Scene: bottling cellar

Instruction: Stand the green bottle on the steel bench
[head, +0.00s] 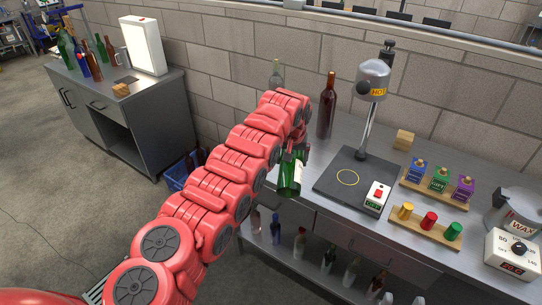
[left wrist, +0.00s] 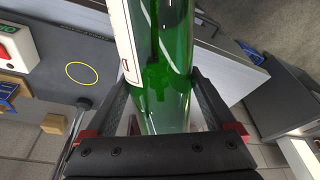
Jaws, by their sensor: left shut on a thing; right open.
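My left gripper (head: 296,150) is shut on the green bottle (head: 290,178), which has a pale label. In the head view the bottle hangs roughly upright below the gripper, at the left front part of the steel bench (head: 326,151). Its upper part is hidden by the gripper and arm. I cannot tell how far its base is from the bench. In the left wrist view the bottle (left wrist: 165,75) lies between both fingers of the left gripper (left wrist: 163,105). My right gripper is in neither view.
A dark mat (head: 330,182) with a yellow ring carries a lamp-like stand (head: 372,80) and a red-button box (head: 376,197). A brown bottle (head: 327,108) and a clear bottle (head: 277,74) stand behind. Racks of coloured pieces (head: 426,226) fill the right. Bottles stand on the lower shelf.

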